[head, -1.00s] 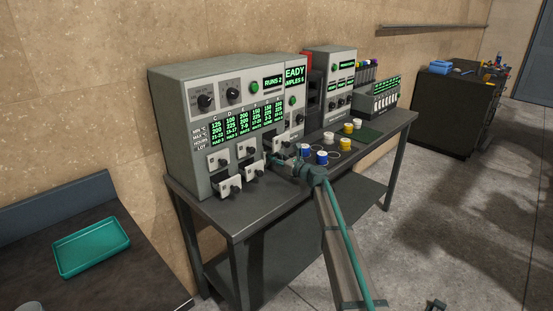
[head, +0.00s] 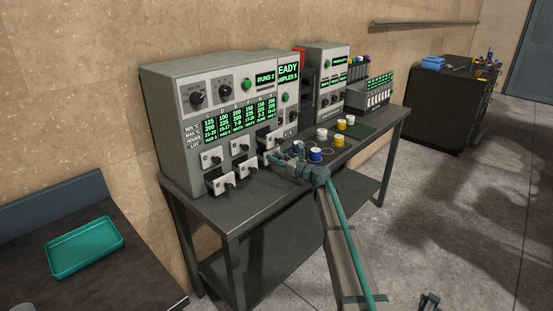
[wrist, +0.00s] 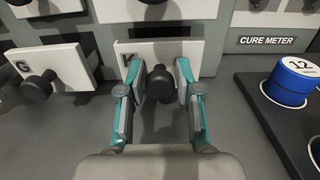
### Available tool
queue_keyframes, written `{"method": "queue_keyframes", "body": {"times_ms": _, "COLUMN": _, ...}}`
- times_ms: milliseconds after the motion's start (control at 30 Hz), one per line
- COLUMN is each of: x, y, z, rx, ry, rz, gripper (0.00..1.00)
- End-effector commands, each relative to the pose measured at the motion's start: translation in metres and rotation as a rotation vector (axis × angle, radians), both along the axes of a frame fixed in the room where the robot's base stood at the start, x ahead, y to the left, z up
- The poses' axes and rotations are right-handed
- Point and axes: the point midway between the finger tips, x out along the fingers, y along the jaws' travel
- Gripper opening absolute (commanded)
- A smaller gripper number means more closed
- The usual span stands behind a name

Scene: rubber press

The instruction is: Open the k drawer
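The K drawer (wrist: 186,50) has a white front with a K label, partly hidden behind my fingers in the wrist view. Its black knob (wrist: 160,83) sits between the two fingers of my gripper (wrist: 160,76), one finger close along each side. In the head view my gripper (head: 290,162) is at the lower right of the drawer group and hides much of the K drawer. The K drawer seems to stand somewhat out from the press (head: 165,105).
The G drawer (wrist: 70,62) stands out just left of K. Another drawer knob is above. At right, a dark tray holds a blue-and-white pot (wrist: 292,82) labelled 12. More pots (head: 341,125) stand on the bench. A teal tray (head: 85,246) lies on the left table.

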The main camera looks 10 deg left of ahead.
Motion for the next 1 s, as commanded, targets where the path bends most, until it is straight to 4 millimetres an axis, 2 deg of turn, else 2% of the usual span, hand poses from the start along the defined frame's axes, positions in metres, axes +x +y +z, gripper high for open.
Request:
{"method": "queue_keyframes", "body": {"times_ms": 33, "x": 0.0, "y": 0.0, "z": 0.0, "rx": 0.0, "ry": 0.0, "rz": 0.0, "gripper": 0.47}}
{"method": "queue_keyframes", "body": {"times_ms": 67, "x": 0.0, "y": 0.0, "z": 0.0, "rx": 0.0, "ry": 0.0, "rz": 0.0, "gripper": 0.52}}
{"method": "queue_keyframes", "body": {"times_ms": 467, "x": -0.003, "y": -0.004, "z": 0.0, "rx": 0.0, "ry": 0.0, "rz": -0.001, "gripper": 0.52}}
{"method": "queue_keyframes", "body": {"times_ms": 667, "x": -0.02, "y": -0.024, "z": 0.0, "rx": 0.0, "ry": 0.0, "rz": -0.002, "gripper": 0.52}}
{"method": "queue_keyframes", "body": {"times_ms": 1000, "x": -0.06, "y": -0.074, "z": 0.0, "rx": 0.0, "ry": 0.0, "rz": -0.002, "gripper": 0.52}}
